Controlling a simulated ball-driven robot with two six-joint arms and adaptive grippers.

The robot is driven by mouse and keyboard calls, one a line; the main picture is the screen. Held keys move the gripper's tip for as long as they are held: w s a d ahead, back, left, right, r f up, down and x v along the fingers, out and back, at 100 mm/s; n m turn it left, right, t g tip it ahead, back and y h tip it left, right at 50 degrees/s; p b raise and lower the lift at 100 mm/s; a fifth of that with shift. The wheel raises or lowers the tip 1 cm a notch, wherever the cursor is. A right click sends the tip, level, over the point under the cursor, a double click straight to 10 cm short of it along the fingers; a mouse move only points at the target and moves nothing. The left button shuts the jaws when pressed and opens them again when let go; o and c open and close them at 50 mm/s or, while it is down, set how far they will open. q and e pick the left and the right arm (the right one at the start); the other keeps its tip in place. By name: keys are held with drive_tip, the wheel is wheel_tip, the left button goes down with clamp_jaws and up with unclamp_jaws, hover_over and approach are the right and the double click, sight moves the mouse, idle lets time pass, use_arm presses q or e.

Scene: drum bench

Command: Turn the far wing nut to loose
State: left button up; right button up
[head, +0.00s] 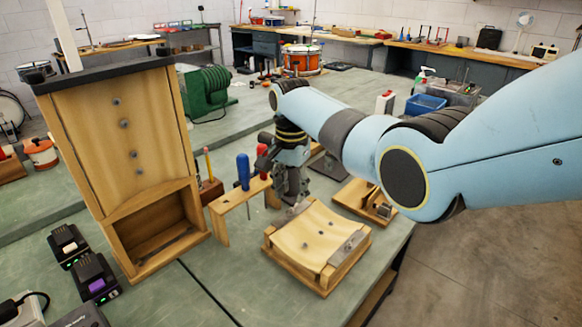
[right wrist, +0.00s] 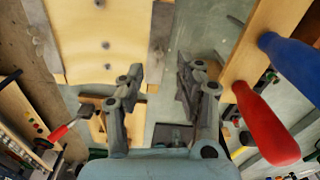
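A pale curved wooden panel (head: 311,236) lies in a low wooden frame (head: 318,290) on the green bench. Metal strips hold its two sides; the right strip (head: 347,247) shows clearly. The panel also fills the upper left of the right wrist view (right wrist: 85,50), with one strip (right wrist: 158,45) beside it. I cannot make out a wing nut; the far one may be hidden by my right gripper. My right gripper (head: 291,203) points down at the frame's far left corner. In the right wrist view its fingers (right wrist: 158,78) are apart with nothing between them. My left gripper is not in view.
A wooden rack (head: 235,203) with blue (head: 243,170) and red (head: 263,160) screwdriver handles stands close beside my right gripper. A small wooden fixture (head: 362,200) lies right of it. A tall wooden case (head: 125,130) stands left. The bench edge is at the right.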

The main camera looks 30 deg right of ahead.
sight(291, 210)
wheel_tip(291, 210, up, 8)
drive_tip(key=shift+f, duration=0.25)
drive_tip(key=shift+c, duration=0.4)
